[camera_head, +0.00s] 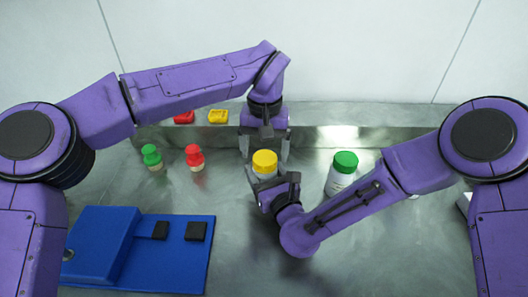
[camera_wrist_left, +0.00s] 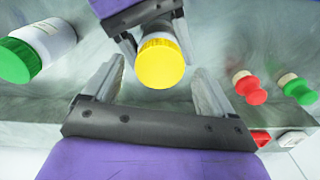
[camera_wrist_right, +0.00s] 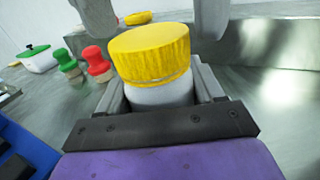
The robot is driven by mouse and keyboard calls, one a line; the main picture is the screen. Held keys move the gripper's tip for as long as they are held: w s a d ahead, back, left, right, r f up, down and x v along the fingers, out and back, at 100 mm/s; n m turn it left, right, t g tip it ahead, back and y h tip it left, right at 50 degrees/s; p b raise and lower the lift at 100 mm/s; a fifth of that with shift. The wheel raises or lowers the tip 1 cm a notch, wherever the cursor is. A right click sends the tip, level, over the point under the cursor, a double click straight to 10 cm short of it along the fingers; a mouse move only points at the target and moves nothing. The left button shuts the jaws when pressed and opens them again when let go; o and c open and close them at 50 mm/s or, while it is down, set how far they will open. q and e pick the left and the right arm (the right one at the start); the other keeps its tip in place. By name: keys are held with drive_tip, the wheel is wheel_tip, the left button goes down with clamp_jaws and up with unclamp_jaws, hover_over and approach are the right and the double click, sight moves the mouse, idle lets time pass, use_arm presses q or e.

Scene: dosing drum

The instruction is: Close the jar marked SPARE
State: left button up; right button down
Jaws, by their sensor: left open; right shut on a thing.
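A white jar (camera_wrist_right: 160,96) with a yellow lid (camera_head: 264,161) stands at the middle of the steel table. The lid sits on the jar's top, with a thin seam below it; I cannot tell whether it is tight. No marking on this jar is readable. My right gripper (camera_wrist_right: 160,90) is shut on the jar's white body, below the lid. My left gripper (camera_wrist_left: 157,85) is open above the jar, pointing down, with one finger on each side of the yellow lid and gaps between. A second white jar (camera_head: 340,183) with a green lid (camera_head: 345,162) stands to the right; its label is unreadable.
A green-topped piece (camera_head: 152,156) and a red-topped piece (camera_head: 195,158) stand left of the jar. A red item (camera_head: 184,117) and a yellow item (camera_head: 218,116) lie on the back ledge. A blue stand (camera_head: 180,268) with black pads is at the front left.

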use_arm(q)
drive_tip(key=shift+r, duration=1.6)
drive_tip(key=shift+c, duration=0.4)
